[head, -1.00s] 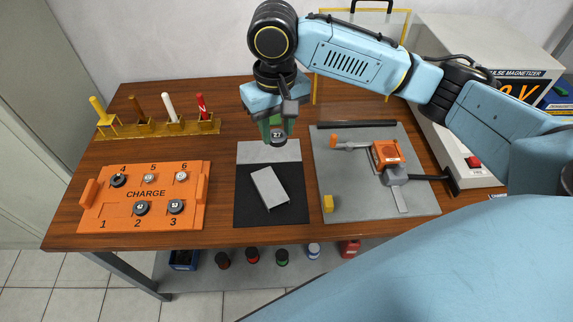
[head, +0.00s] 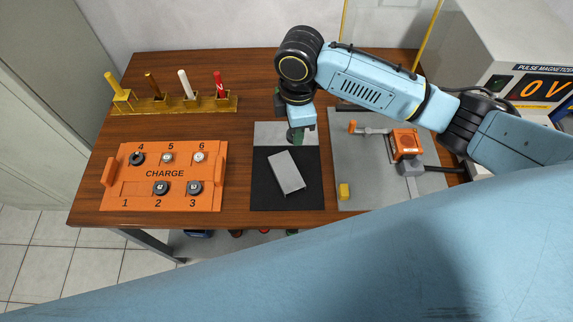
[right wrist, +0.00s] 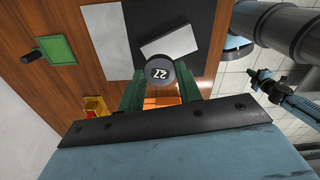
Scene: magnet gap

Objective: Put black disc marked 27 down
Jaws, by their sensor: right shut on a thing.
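The black disc marked 27 (right wrist: 159,70) is held between the green fingers of my right gripper (right wrist: 159,84), its number facing the wrist camera. In the head view my right gripper (head: 296,138) points down over the pale strip (head: 266,134) at the far end of the black mat (head: 262,190). The disc is mostly hidden there by the gripper, and I cannot tell whether it touches the strip. A grey block (head: 286,172) lies on the mat just nearer.
The orange CHARGE tray (head: 130,188) at left holds several discs; place 1 is empty. A brass rack (head: 190,104) with upright sticks stands behind it.

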